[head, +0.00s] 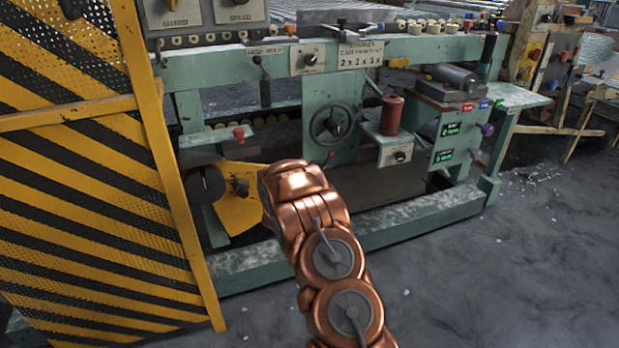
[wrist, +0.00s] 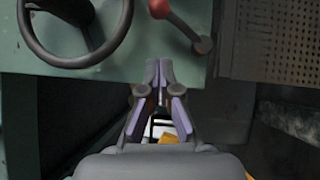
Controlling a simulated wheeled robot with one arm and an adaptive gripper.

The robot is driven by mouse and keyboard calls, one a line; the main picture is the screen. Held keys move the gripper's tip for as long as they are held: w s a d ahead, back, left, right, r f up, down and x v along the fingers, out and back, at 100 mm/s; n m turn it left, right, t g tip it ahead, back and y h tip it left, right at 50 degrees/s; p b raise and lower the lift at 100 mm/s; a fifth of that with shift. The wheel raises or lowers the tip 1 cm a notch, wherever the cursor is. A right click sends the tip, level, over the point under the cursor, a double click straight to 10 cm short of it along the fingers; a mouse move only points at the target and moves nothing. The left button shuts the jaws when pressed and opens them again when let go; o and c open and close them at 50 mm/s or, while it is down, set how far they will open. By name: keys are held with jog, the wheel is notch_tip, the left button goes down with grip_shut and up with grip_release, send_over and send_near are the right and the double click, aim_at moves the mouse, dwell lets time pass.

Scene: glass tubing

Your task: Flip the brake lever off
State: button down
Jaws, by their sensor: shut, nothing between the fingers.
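A lever with a red ball knob (wrist: 160,8) and a short dark arm sits on the green panel at the top of the wrist view, right of the handwheel. A small red knob (head: 330,155) also shows just below the handwheel in the head view; no readable label marks either as the brake. My gripper (wrist: 159,76) is shut and empty, with its fingertips below the red-knobbed lever in the picture and apart from it. In the head view my copper arm hides the gripper.
A dark handwheel (head: 331,123) stands on the green machine; it also shows in the wrist view (wrist: 75,55). A yellow-black striped guard (head: 80,190) closes off the left. A red spool (head: 391,115) is right of the wheel.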

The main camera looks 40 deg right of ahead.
jog(key=shift+w+d+r+b, duration=0.15)
jog(key=shift+d+b, duration=0.4)
jog(key=shift+d, duration=0.8)
jog(key=shift+s+d+r+b, duration=0.15)
jog(key=shift+d+b, duration=0.4)
jog(key=shift+d, duration=0.8)
